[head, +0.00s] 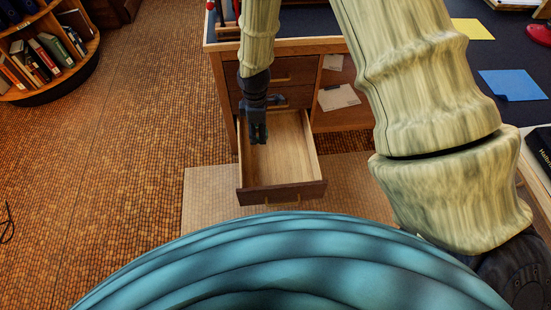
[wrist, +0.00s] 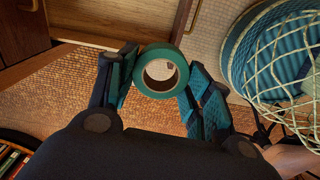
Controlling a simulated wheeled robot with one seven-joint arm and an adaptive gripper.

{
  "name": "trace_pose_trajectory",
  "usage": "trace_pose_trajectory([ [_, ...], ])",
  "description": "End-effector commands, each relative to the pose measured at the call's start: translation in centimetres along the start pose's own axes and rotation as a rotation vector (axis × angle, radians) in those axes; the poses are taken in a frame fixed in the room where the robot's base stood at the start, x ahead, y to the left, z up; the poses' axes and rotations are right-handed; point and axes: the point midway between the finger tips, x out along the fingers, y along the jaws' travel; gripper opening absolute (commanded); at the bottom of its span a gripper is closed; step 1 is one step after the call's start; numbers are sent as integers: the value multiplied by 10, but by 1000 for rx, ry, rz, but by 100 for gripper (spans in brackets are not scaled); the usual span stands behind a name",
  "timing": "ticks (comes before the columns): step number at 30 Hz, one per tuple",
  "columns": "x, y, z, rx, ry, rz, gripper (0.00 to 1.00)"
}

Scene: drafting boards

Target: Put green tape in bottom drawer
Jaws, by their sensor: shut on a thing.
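The green tape (wrist: 160,51) is a round roll with an open centre, gripped between the fingertips of my gripper (wrist: 160,82) in the wrist view. In the head view my gripper (head: 258,134) points down at the back left part of the open bottom drawer (head: 288,168). The tape cannot be made out in the head view. The drawer is pulled out, with a pale wooden inside and a dark front; the part of it that shows is empty. Its pale inside also shows at the top of the wrist view (wrist: 110,24).
Closed drawers (head: 292,70) sit above the open one in the wooden desk. Papers (head: 338,97) lie in an open bay to the right. A curved bookshelf (head: 50,55) stands at the far left. A light mat (head: 208,190) lies under the drawer; the floor to the left is mostly clear.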

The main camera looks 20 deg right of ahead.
Motion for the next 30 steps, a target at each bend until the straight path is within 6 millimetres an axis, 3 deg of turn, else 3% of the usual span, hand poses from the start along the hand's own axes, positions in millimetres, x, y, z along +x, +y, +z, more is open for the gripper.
trace_pose_trajectory([
  [1,21,2,0,-40,1,0,32],
  [30,219,28,-1,-930,-6,2,32],
])
